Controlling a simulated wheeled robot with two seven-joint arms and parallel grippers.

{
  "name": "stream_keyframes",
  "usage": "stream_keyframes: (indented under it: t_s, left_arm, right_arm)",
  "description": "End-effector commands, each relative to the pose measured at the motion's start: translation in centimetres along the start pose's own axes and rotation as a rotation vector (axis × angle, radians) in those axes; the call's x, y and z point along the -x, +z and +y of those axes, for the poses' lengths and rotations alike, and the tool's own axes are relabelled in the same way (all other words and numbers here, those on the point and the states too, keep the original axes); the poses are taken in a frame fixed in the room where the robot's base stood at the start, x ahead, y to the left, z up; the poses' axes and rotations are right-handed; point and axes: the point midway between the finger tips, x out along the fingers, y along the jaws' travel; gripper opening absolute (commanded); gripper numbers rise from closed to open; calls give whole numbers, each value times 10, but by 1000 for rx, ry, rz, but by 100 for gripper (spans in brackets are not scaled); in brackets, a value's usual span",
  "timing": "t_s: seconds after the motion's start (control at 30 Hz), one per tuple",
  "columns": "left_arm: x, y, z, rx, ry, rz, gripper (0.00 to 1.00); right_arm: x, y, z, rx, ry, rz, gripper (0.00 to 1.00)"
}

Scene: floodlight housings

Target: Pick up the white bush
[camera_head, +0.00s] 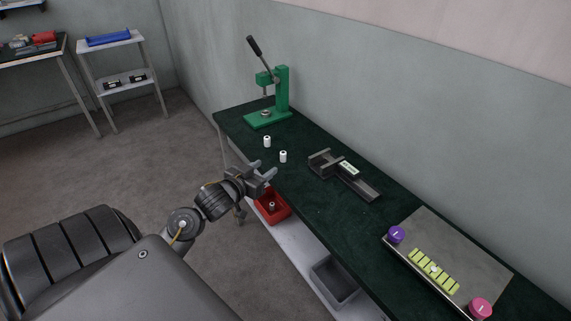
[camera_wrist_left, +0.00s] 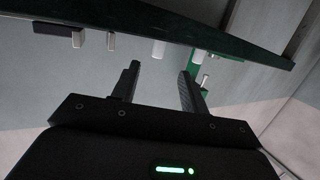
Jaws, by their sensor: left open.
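Two small white bushes stand upright on the dark green bench top in the head view, one nearer the press (camera_head: 267,141) and one nearer the vise (camera_head: 283,156). My left gripper (camera_head: 266,169) is open and empty, by the front edge of the bench just short of the bushes. In the left wrist view, which looks upside down, a white bush (camera_wrist_left: 158,49) shows beyond and between the open fingers (camera_wrist_left: 158,80). A second pale piece (camera_wrist_left: 198,56) shows by the green press; I cannot tell if it is the other bush. My right gripper is not in view.
A green lever press (camera_head: 281,90) stands at the bench's far end. A grey vise (camera_head: 345,170) lies right of the bushes. A panel with yellow strips and knobs (camera_head: 435,268) is at the near right. A red bin (camera_head: 281,213) and grey bin (camera_head: 335,283) sit on the lower shelf.

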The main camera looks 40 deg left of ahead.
Motion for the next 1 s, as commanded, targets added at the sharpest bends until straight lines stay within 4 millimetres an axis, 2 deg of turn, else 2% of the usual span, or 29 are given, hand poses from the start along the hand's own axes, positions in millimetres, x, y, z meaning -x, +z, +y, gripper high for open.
stream_keyframes:
  t_s: [0.17, 0.5, 0.77, 1.0]
  left_arm:
    - [-1, 2, -1, 1, -2, 1, 44]
    - [-49, 1, 0, 3, -1, 2, 44]
    - [-58, 1, 1, 0, 1, 1, 44]
    - [-91, -3, 3, 2, 2, 1, 44]
  right_arm:
    - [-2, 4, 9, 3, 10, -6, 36]
    - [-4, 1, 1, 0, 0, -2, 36]
    - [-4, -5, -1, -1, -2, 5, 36]
    - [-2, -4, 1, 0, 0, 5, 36]
